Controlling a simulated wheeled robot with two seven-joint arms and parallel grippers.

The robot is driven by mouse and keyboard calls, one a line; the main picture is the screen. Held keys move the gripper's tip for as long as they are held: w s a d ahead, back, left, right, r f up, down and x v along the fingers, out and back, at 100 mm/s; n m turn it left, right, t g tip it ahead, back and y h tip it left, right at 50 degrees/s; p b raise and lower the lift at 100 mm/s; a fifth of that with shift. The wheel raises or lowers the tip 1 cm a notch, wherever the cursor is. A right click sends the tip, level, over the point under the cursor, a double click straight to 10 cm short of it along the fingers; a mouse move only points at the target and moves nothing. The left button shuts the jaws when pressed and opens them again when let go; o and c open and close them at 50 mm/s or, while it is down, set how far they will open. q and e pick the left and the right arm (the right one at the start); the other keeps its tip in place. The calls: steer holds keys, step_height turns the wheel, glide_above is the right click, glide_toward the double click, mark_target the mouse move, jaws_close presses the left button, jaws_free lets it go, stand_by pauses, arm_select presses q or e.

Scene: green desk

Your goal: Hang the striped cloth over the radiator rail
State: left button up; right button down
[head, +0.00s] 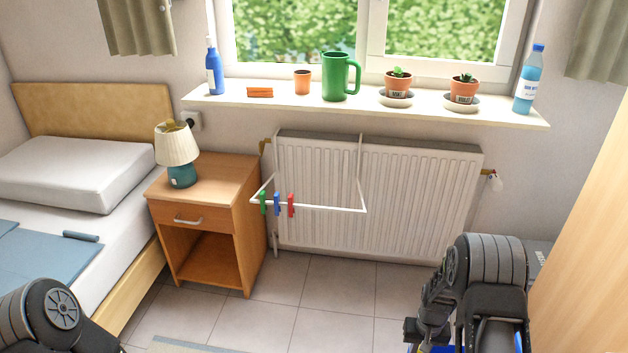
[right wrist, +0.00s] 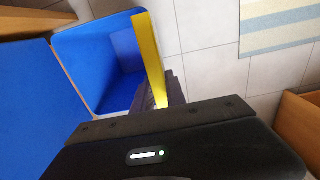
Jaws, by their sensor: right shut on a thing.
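The white wire rail (head: 335,209) hangs at the front of the white radiator (head: 400,195) under the window. No cloth lies over it. Green, blue and red pegs (head: 277,204) sit on its left part. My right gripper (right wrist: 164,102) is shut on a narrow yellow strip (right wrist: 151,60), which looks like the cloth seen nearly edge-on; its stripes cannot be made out. In the head view my right arm is at the lower right, and the held cloth is not clear there. Of my left arm only a link shows at the lower left; its gripper is out of view.
A blue bin (right wrist: 75,42) lies below the right gripper. A wooden nightstand (head: 205,215) with a lamp (head: 179,170) stands left of the radiator, beside the bed (head: 120,240). The sill (head: 430,108) holds a green mug, pots and bottles. Tiled floor before the radiator is clear.

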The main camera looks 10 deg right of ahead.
stand_by(0.4)
steer(key=a+r+n+p, duration=0.2)
steer(key=a+r+p, duration=0.6)
steer(key=r, duration=0.6)
steer(key=a+r+n+p, duration=0.1)
steer(key=a+r+p, duration=0.7)
steer(key=r, duration=0.6)
steer(key=shift+a+r+n+p, duration=0.3)
steer(key=shift+a+n, duration=0.1)
steer(key=shift+a, duration=0.2)
